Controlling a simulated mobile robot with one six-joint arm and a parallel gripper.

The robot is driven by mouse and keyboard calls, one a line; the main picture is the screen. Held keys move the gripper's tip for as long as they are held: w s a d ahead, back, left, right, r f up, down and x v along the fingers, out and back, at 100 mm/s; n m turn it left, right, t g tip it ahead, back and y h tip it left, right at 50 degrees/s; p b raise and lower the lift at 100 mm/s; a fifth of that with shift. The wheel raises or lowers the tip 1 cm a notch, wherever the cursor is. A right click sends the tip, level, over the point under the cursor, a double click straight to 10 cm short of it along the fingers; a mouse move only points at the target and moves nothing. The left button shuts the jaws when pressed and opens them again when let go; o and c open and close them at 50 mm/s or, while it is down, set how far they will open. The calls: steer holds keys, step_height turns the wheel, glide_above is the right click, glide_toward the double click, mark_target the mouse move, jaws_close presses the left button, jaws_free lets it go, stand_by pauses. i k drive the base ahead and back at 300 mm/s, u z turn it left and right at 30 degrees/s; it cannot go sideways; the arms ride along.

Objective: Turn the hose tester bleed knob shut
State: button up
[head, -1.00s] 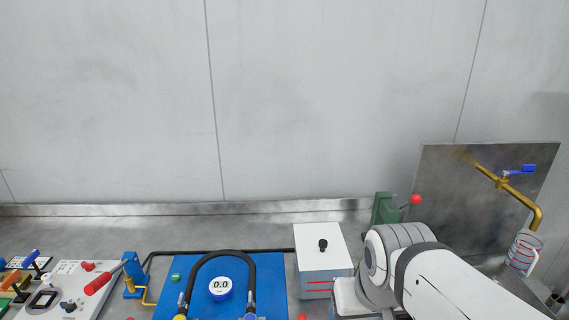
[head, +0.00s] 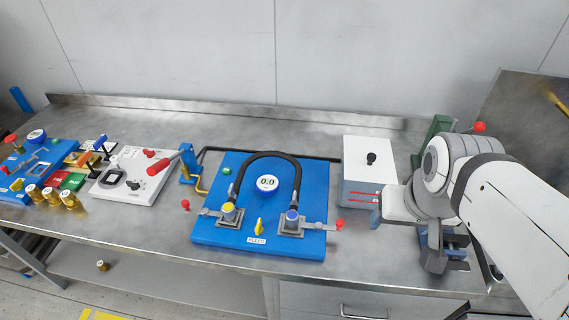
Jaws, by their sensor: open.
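The hose tester is a blue board (head: 212,234) on the bench, with a black hose (head: 273,156) arched over a round gauge (head: 268,183) reading 0.0. The yellow bleed knob (head: 260,226) stands near the board's front edge, just above a label that seems to read BLEED. Its pointer looks roughly upright in the picture. My gripper (head: 442,252) is at the right, below my white arm, well apart from the knob. It points down near the bench's front edge, and I see nothing in it. Its fingertips are small and partly hard to make out.
Clamps with red-tipped levers (head: 339,224) flank the knob. A white box (head: 369,172) with a black knob stands between board and arm. A red-handled pump (head: 164,166), a grey panel (head: 131,174) and several brass fittings (head: 52,197) are left. Bare bench lies before the box.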

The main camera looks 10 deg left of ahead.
mark_target(258, 229)
steer(key=u, duration=0.05)
steer(key=k, duration=0.5)
steer(key=z, duration=1.15)
steer(key=k, duration=0.9)
steer(key=u, duration=1.1)
steer(key=i, duration=1)
steer(key=u, duration=0.05)
